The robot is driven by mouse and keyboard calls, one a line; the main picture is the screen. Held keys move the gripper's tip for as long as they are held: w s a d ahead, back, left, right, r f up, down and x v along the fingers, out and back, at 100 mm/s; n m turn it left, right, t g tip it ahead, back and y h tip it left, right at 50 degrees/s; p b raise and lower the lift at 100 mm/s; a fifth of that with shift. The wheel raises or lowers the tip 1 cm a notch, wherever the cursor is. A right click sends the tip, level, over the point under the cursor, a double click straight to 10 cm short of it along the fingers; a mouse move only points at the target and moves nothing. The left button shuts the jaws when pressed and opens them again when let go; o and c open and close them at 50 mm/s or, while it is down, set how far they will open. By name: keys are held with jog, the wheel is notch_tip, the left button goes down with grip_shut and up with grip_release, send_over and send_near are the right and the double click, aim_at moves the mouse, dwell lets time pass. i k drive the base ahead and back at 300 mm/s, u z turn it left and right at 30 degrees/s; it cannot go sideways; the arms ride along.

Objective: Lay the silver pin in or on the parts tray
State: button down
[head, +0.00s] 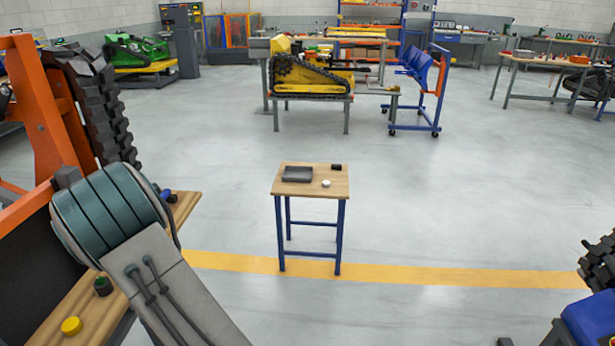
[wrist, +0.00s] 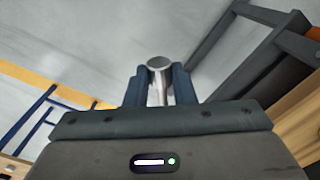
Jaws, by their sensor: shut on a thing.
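The silver pin (wrist: 159,64) shows in the wrist view, with its round flat head toward the far end. My gripper (wrist: 159,88) is shut on it, one dark finger on each side. The pin is held in the air over the grey floor. The parts tray (head: 297,174) is a dark shallow tray on a small wooden-topped table (head: 311,190) in the middle of the head view. My gripper is not visible in the head view; my arm is at the lower left, well apart from the tray.
A small white item (head: 326,183) and a black block (head: 336,167) are beside the tray. A wooden bench with a yellow round item (head: 71,326) lies below my arm. An orange frame (head: 45,110) with a track stands at left. Floor around the small table is clear.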

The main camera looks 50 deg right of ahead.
aim_at(298, 174)
jog(key=z, duration=0.6)
jog(key=i, duration=1.2)
jog(key=z, duration=1.1)
jog(key=i, duration=1.85)
jog(key=z, duration=0.05)
